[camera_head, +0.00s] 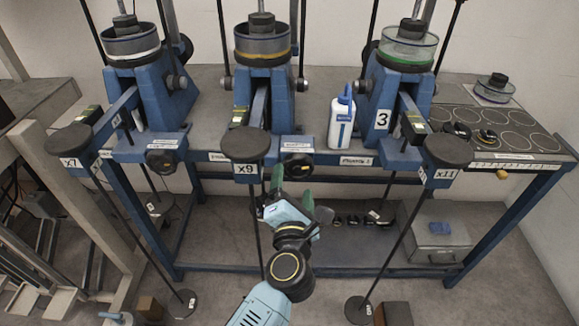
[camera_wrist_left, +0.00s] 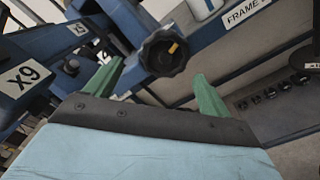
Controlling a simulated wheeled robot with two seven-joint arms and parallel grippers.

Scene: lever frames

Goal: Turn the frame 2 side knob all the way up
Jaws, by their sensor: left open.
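The middle frame's side knob (camera_head: 298,164) is a dark round knob on a blue block, at the front of the bench and right of the x9 disc. In the left wrist view the black lobed knob (camera_wrist_left: 164,54) carries a short yellow mark toward its upper right. My left gripper (camera_head: 292,184) is open and empty, with green fingers, just below and in front of this knob. In the left wrist view the knob shows beyond and between the spread fingertips of my gripper (camera_wrist_left: 155,72), apparently apart from them. My right gripper is not in view.
Similar knobs sit on the left frame (camera_head: 162,160) and the right frame. The x9 weight disc (camera_head: 246,145) and its rod stand close left of my gripper. A white bottle (camera_head: 341,122) stands on the bench right of the knob. A grey box (camera_head: 438,243) sits on the lower shelf.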

